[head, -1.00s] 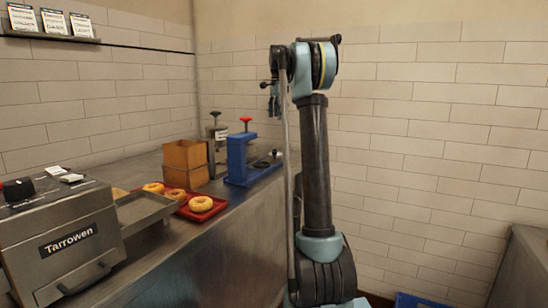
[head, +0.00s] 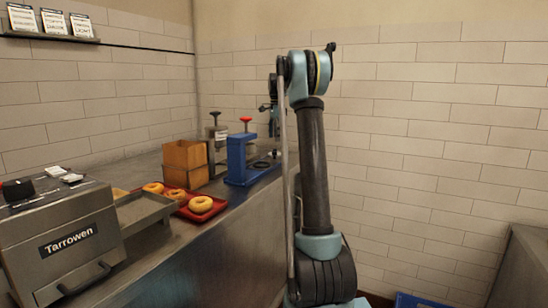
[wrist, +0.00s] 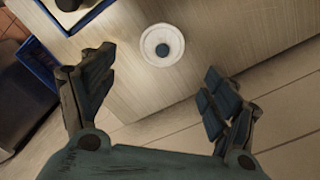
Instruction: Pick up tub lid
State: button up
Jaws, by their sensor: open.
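The tub lid (wrist: 151,52) shows in the wrist view as a small white disc with a dark blue knob in its middle. It lies on the brushed metal counter (wrist: 235,35), near the counter's edge. My gripper (wrist: 158,65) is open and empty, with one finger on each side of the picture. The lid lies beyond the fingertips, roughly midway between them and apart from both. In the head view I cannot make out the lid, and my arm hides part of the counter's far end.
A blue press with a red knob (head: 237,158) stands on the counter beside a brown box (head: 184,163). Bagels lie on a red tray (head: 183,197) by a grey toaster (head: 62,240). Tiled wall bounds the counter's far end. A blue object (wrist: 40,47) is upper left in the wrist view.

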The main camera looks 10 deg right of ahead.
jog(key=shift+w+f, duration=0.2)
jog(key=shift+f, duration=3.3)
jog(key=c, duration=0.8)
